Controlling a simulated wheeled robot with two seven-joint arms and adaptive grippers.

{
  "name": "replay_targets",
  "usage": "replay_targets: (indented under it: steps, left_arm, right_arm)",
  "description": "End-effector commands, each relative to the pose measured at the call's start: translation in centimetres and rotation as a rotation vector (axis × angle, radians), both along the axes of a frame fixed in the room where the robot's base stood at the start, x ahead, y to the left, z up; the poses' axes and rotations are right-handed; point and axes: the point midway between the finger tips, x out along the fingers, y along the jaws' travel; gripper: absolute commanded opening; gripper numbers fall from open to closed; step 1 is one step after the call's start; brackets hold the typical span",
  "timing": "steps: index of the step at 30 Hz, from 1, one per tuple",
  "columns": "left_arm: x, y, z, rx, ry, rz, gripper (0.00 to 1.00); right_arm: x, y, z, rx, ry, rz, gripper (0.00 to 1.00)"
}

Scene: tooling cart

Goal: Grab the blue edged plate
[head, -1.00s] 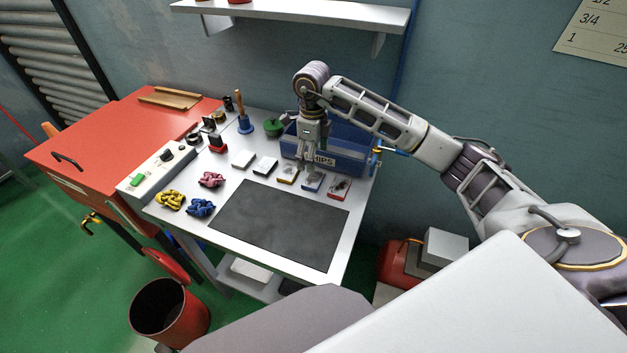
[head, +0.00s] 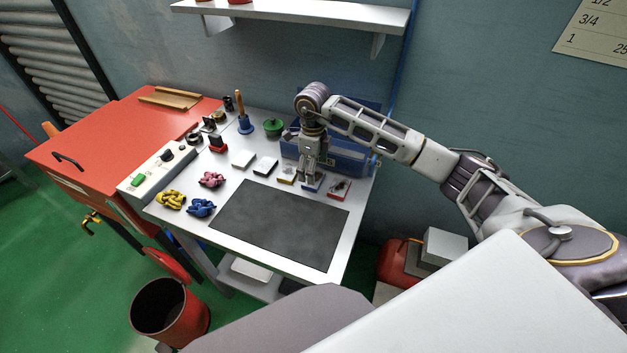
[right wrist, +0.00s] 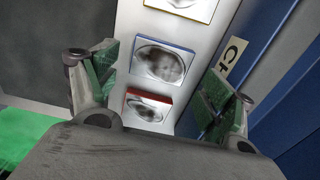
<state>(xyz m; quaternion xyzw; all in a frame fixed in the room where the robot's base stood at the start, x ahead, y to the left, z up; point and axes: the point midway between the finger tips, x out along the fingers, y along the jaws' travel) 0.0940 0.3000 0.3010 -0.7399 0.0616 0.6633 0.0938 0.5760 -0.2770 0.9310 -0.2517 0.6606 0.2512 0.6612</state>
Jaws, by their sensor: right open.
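The blue edged plate (head: 312,183) is a small square lying on the white cart top, in a row with other small plates. In the right wrist view the blue edged plate (right wrist: 165,64) shows a grey oval face and lies between my open fingers. My right gripper (head: 311,178) is open and points down just above it, partly covering it in the head view. In the right wrist view the green-padded fingers of my right gripper (right wrist: 160,90) stand on either side, with nothing held. My left gripper is not in view.
A red edged plate (head: 339,189) and a yellow edged plate (head: 287,174) flank the blue one. The blue bin (head: 350,157) stands close behind. A dark mat (head: 280,222) lies in front. Coloured knots, including a yellow one (head: 170,199), lie at left.

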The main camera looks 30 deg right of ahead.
Motion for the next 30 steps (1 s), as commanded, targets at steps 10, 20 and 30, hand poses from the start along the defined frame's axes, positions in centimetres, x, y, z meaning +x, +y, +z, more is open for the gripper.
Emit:
replay_targets:
  steps: [10, 20, 30]
  left_arm:
    - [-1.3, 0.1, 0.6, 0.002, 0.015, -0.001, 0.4]
    - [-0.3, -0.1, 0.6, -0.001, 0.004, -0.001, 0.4]
    - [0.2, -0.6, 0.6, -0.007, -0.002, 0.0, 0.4]
  right_arm:
    - [0.0, -0.1, -3.5, 0.001, 0.002, 0.0, 0.82]
    - [0.0, -0.2, -4.2, 0.0, 0.001, 0.001, 0.82]
    - [0.0, -0.2, -4.1, 0.0, 0.001, 0.001, 0.73]
